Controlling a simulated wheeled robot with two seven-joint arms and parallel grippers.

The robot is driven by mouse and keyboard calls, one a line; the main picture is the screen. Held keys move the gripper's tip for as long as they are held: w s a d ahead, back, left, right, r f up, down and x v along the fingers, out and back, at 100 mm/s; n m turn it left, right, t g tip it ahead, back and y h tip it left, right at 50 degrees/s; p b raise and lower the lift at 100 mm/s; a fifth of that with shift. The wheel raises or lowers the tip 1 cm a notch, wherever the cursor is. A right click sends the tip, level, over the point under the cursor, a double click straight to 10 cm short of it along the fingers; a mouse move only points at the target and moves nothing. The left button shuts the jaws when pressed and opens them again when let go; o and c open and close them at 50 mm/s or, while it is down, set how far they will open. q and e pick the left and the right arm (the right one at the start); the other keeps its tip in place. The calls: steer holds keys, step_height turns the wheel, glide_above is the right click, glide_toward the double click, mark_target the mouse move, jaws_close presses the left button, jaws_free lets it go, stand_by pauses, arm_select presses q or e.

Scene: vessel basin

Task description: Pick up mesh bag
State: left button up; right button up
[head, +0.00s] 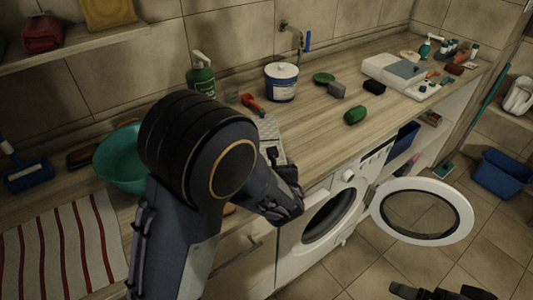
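I cannot pick out a mesh bag for certain. A pale, finely patterned flat item (269,128) lies on the counter behind my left arm and is partly hidden by it; I cannot tell whether it is mesh. A white bundle (519,96) sits on the shelf at the far right. My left gripper (283,168) is at the counter's front edge, above and left of the washing machine opening; its fingers are too dark to read. Part of my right gripper (440,292) shows at the bottom edge, well below the counter and cut off by the frame.
The washing machine (318,251) has its round door (424,211) swung open over the floor. The counter holds a teal basin (120,160), a white tub (282,83), a green bottle (201,78) and a striped cloth (65,245). A blue bin (500,174) stands right.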

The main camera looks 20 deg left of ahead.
arm_select(q)
steer(key=c, duration=0.7)
steer(key=shift+r, duration=0.1)
